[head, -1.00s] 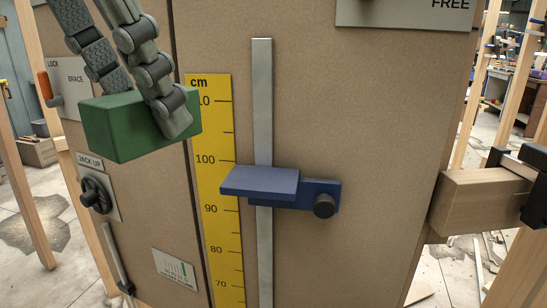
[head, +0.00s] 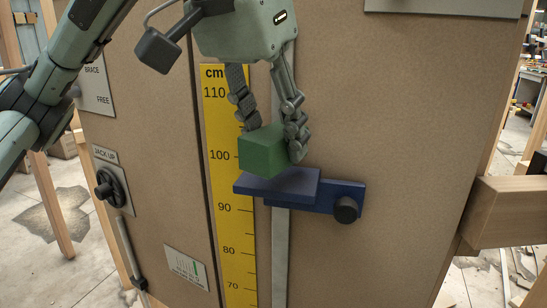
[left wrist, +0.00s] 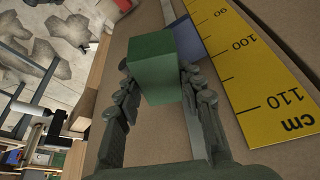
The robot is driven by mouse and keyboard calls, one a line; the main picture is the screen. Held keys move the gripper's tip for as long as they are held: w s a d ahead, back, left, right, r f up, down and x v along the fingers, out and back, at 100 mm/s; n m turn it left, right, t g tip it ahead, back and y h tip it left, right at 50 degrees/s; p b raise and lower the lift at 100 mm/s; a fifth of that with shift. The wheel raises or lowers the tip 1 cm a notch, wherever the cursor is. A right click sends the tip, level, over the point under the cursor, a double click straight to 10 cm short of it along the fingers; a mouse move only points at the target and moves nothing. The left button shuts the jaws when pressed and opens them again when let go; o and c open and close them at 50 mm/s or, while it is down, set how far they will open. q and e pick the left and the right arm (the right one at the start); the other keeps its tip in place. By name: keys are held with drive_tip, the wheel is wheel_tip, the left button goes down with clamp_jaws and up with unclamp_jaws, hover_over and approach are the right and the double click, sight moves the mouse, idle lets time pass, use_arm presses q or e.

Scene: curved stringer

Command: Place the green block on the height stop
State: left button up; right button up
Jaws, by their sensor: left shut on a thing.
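The green block (head: 262,152) is between the fingers of my left gripper (head: 268,137), which is shut on it. The block is right over the blue height stop (head: 280,184), near its left part. I cannot tell whether its underside touches the stop. In the left wrist view the green block (left wrist: 156,68) sits between the two fingers (left wrist: 158,92), and part of the blue stop (left wrist: 186,36) shows behind it. The stop is a flat ledge on a vertical metal rail (head: 281,255). My right gripper is not in view.
A yellow cm scale (head: 226,200) runs beside the rail, with the stop between the 90 and 100 marks. A black knob (head: 346,210) is at the stop's right. A jack-up wheel (head: 107,190) is at left, and a wooden beam (head: 506,212) juts out at right.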

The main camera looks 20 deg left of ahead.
sight(273, 160)
use_arm(q)
wheel_tip(273, 160, down, 3)
drive_tip(key=shift+r, duration=0.15)
drive_tip(key=shift+f, duration=0.25)
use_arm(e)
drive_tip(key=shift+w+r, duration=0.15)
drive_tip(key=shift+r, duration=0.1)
use_arm(q)
drive_tip(key=shift+f, duration=0.15)
drive_tip(key=o, duration=1.2)
drive_tip(key=shift+c, duration=0.2)
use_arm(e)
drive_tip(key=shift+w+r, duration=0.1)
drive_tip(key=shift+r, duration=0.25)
